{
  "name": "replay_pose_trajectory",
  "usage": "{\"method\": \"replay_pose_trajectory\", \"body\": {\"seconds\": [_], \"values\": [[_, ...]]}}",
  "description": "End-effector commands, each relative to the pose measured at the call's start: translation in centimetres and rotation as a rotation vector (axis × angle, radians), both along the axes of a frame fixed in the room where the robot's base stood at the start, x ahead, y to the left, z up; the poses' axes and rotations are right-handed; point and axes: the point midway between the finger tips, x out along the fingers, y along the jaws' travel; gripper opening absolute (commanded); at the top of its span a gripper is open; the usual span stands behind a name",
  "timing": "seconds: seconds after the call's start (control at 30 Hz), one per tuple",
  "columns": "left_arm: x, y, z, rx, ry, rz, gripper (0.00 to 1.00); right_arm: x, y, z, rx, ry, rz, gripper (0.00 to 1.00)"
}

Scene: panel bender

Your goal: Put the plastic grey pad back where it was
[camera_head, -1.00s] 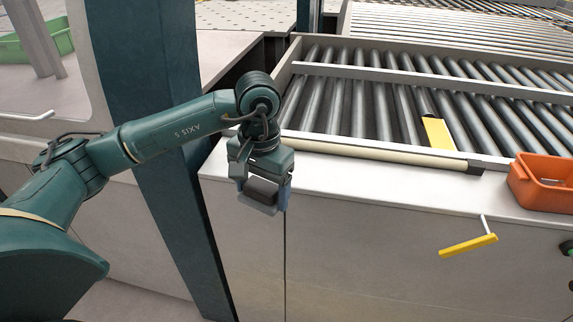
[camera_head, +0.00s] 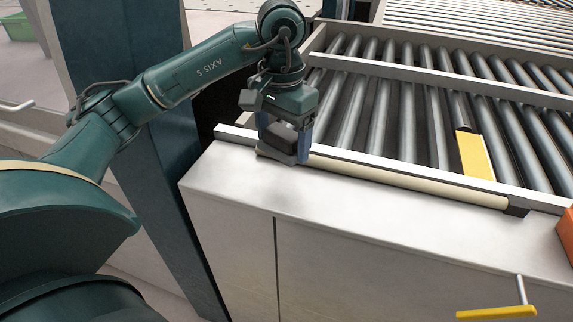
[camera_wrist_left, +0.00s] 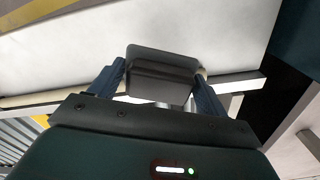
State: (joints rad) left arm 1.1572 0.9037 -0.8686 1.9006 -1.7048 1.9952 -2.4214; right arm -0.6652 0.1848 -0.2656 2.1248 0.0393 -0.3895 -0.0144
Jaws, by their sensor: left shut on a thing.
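My left gripper (camera_head: 287,150) is shut on the dark grey pad (camera_head: 278,143), just over the left end of the white cabinet top, by the front rail of the roller conveyor. The pad also shows in the left wrist view (camera_wrist_left: 160,72), held between the two blue-grey fingers of my left gripper (camera_wrist_left: 160,85). I cannot tell whether the pad touches the surface under it. My right gripper is not in view.
The roller conveyor (camera_head: 375,110) lies behind the white cabinet top (camera_head: 330,205), with a cream bar (camera_head: 410,184) along its front. A yellow plate (camera_head: 475,155) lies on the rollers. An orange bin (camera_head: 567,238) is cut off at the right edge. A yellow handle (camera_head: 497,313) sticks out low at the front. A dark blue post (camera_head: 150,160) stands left of the cabinet.

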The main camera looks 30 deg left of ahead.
Motion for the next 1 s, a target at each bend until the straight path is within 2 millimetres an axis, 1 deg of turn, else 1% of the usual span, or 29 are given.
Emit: {"method": "replay_pose_trajectory", "body": {"seconds": [0.03,0.1,0.27,0.5,0.57,0.77,0.87,0.9,1.0], "values": [[-0.1,0.1,-1.0,0.002,0.005,0.000,0.55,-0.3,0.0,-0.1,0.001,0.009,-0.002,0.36],[-0.1,0.1,-1.9,0.001,0.003,0.001,0.55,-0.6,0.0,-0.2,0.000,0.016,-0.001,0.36],[0.0,0.1,-3.1,0.001,0.001,0.002,0.55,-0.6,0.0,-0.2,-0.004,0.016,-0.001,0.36],[-0.1,0.1,-6.2,0.002,0.003,0.001,0.55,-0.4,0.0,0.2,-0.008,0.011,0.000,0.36],[0.0,0.0,-6.6,0.001,0.001,0.000,0.55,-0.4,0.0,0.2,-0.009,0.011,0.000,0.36],[0.0,0.1,-6.6,0.001,-0.001,0.001,0.55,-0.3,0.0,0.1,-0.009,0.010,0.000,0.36],[0.0,0.1,-7.0,0.001,-0.001,0.001,0.55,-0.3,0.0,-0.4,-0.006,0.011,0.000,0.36],[0.0,0.1,-7.0,0.001,-0.001,0.001,0.77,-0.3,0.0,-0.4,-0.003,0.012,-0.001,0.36],[0.0,0.1,-6.8,0.001,-0.001,0.001,0.85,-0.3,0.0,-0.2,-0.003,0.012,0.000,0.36]]}}
